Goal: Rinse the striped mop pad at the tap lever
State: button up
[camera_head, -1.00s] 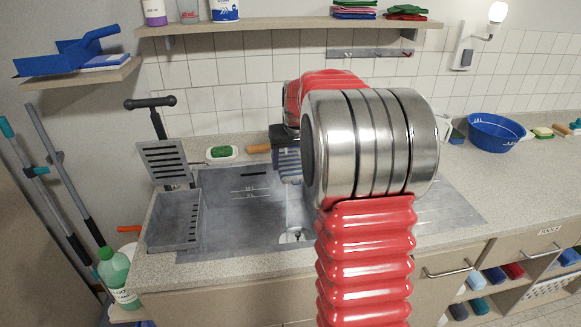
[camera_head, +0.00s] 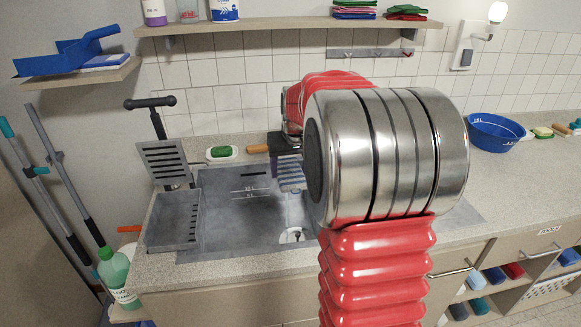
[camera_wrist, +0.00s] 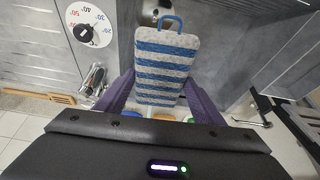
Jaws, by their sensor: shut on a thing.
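The striped mop pad (camera_wrist: 166,62), blue and pale grey with a blue loop at its far end, is held between the purple fingers of my gripper (camera_wrist: 150,92) in the wrist view. In the head view the pad (camera_head: 291,174) hangs below my dark gripper (camera_head: 287,153), over the sink basin (camera_head: 225,205). A round temperature dial (camera_wrist: 88,27) with a dark pointer is at the upper left of the wrist view. A chrome fitting (camera_wrist: 93,79) below it may be the tap lever; I cannot tell for sure. My arm hides the basin's right side.
A grey slotted caddy (camera_head: 172,220) stands at the basin's left. A green-and-white brush (camera_head: 221,153) lies behind the basin. A blue bowl (camera_head: 494,132) is on the right counter. A shelf (camera_head: 280,25) hangs above. The basin floor around the drain (camera_head: 296,236) is clear.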

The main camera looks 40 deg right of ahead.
aim_at(289, 180)
jog(key=shift+s+a, duration=0.65)
jog(key=shift+s, duration=0.2)
jog(key=shift+s+a, duration=0.65)
jog(key=shift+s, duration=0.15)
dwell(0.7)
jog(key=s+a+r, duration=0.3)
jog(key=s+r, duration=0.1)
dwell(0.7)
dwell(0.7)
